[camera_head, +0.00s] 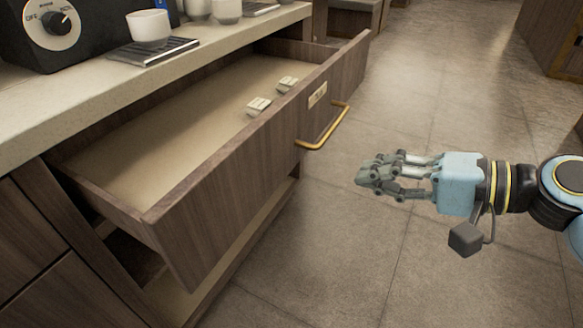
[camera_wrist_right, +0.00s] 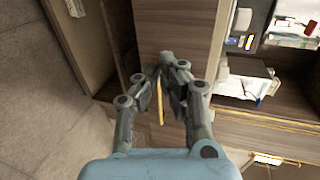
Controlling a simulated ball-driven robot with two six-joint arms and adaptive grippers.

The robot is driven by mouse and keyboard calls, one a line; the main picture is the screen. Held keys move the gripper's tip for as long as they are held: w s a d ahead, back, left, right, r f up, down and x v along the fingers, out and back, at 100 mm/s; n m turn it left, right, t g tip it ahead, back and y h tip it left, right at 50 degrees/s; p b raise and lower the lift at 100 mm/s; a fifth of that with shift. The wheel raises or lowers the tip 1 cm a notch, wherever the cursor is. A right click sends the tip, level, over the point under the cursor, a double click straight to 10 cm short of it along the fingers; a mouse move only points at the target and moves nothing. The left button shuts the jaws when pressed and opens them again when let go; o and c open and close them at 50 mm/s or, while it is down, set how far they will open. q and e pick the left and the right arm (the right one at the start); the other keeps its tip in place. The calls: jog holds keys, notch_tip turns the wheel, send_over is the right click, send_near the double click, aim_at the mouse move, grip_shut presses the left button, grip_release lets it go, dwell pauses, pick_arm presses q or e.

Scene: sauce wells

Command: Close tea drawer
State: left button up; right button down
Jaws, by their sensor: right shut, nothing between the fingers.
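The wooden tea drawer (camera_head: 225,195) is pulled far out from under the counter in the head view. A brass handle (camera_head: 325,132) and a small brass label plate (camera_head: 317,95) are on its front. Two small pale packets (camera_head: 258,105) lie inside. My right gripper (camera_head: 368,176) is shut and empty, apart from the drawer front, to the right of and lower than the handle in the picture. In the right wrist view my right gripper (camera_wrist_right: 168,72) points toward a wooden front, with part of the brass handle (camera_wrist_right: 160,102) showing behind the fingers. My left gripper is not in view.
The pale counter (camera_head: 95,105) above the drawer holds a black machine with a dial (camera_head: 55,28) and a white cup (camera_head: 148,27) on a dark tray (camera_head: 153,52). The tiled floor (camera_head: 420,110) is clear around my right arm. More wooden cabinets (camera_head: 555,40) stand at the far right.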

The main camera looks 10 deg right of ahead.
jog(key=b, duration=0.2)
send_near(275, 164)
jog(key=x, duration=0.5)
jog(key=shift+w+a+f, duration=0.15)
jog(key=shift+a+f, duration=0.05)
jog(key=shift+f, duration=0.1)
jog(key=shift+w+a, duration=0.3)
jog(key=shift+a, duration=0.15)
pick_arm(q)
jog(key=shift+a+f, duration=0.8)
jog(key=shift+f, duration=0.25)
pick_arm(e)
jog(key=shift+a, duration=0.1)
jog(key=shift+w, duration=0.15)
